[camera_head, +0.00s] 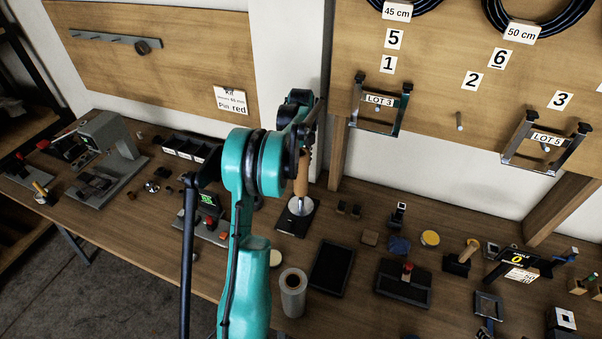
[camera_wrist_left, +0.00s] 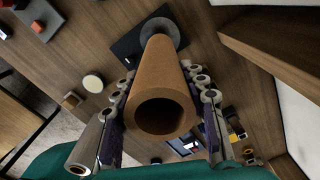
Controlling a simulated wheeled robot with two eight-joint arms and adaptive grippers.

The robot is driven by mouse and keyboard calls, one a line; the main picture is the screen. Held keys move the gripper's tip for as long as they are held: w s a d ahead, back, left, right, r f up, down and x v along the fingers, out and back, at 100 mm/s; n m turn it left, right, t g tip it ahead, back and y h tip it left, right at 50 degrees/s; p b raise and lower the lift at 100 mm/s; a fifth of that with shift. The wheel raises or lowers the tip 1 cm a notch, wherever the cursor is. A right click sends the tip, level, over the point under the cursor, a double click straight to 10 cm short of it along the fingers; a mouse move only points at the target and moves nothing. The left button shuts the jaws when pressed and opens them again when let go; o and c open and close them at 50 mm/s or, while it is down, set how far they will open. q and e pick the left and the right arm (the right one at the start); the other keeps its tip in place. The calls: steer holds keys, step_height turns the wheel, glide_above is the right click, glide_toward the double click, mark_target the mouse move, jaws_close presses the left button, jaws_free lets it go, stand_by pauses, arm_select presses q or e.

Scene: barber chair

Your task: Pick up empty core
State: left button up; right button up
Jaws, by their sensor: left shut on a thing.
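The empty core, a brown cardboard tube (camera_head: 302,174), stands upright over the pale round disc of a black-based stand (camera_head: 293,221). My left gripper (camera_head: 304,151) is at the tube's upper part and is shut on it. In the left wrist view the core (camera_wrist_left: 160,85) shows its open, hollow end toward the camera, with gripper fingers (camera_wrist_left: 160,112) along both sides. The grey disc of the stand (camera_wrist_left: 178,30) lies beyond its far end. Whether the core touches the disc cannot be told. My right gripper is not in view.
A roll of clear film (camera_head: 292,293) and a black tray (camera_head: 331,267) stand in front of the stand. A green-screened device (camera_head: 212,201) is to its left. Many small tools cover the right of the bench. The pegboard wall with the LOT 3 holder (camera_head: 379,100) rises behind.

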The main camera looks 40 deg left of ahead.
arm_select(q)
step_height(320, 180, up, 20)
steer(key=p, duration=0.2)
steer(key=shift+f+p, duration=0.2)
steer(key=shift+p, duration=0.15)
